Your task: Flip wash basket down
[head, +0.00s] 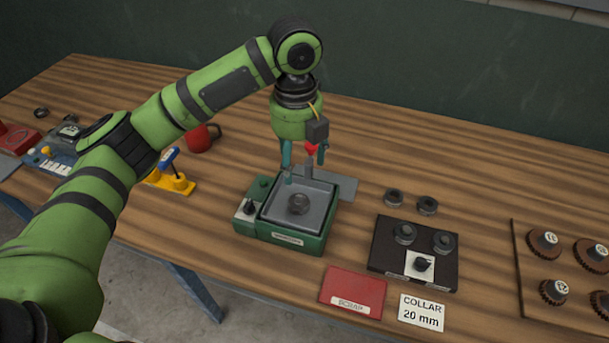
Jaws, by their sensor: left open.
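A green wash unit (290,240) stands on the wooden bench, with a grey basin (275,213) in its top. A grey upright post with a red tip (311,149) stands at the basin's back edge. My left gripper (304,155) points down over the back of the unit, open, with its teal fingers on either side of the red tip. I cannot tell whether either finger touches it. My right gripper is not in view.
A black holder (385,258) with dark collars stands to the right, with two loose collars (394,197) behind it. A red scrap mat (345,285) and a collar sign (421,312) lie in front. A red mug (200,138) and yellow stand (178,183) are left.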

